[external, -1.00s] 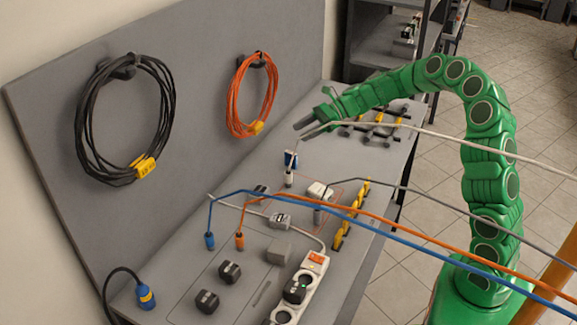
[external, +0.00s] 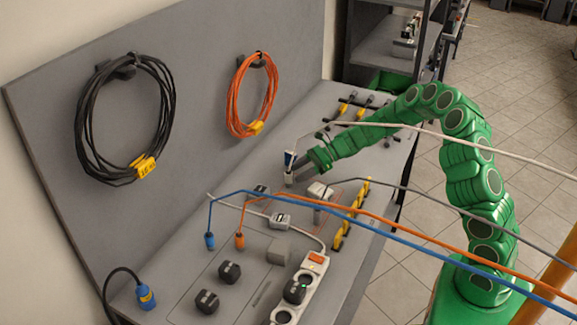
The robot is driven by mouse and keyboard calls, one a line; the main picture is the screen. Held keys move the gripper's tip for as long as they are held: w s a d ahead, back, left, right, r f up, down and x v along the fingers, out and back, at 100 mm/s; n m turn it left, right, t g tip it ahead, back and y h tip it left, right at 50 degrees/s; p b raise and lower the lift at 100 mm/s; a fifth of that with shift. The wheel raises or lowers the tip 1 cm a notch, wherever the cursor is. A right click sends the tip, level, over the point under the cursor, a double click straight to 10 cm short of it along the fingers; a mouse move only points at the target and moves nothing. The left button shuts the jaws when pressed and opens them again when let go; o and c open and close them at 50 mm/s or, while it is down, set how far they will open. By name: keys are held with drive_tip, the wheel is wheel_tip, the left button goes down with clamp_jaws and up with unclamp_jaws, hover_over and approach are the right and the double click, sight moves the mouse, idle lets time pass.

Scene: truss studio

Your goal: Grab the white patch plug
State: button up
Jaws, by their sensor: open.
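The white patch plug (external: 289,179) stands upright on the grey bench, with a blue and white tag (external: 290,159) at its top. A pale cable rises from near it and runs off to the right. My green arm reaches down from the right, and my gripper (external: 298,176) is open at the plug. Its dark fingers are low over the bench and partly overlap the plug in this view. I cannot tell whether the plug lies between the fingers or whether they touch it.
A blue plug (external: 210,241) and an orange plug (external: 240,241) stand nearby, their cables crossing the bench to the right. A grey plug (external: 318,214), a white power strip (external: 315,270) and black blocks (external: 229,271) are in front. Coiled cables hang on the back panel.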

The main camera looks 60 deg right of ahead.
sight(285, 187)
drive_tip(key=shift+x, duration=3.05)
drive_tip(key=shift+d, duration=0.1)
drive_tip(key=c, duration=1)
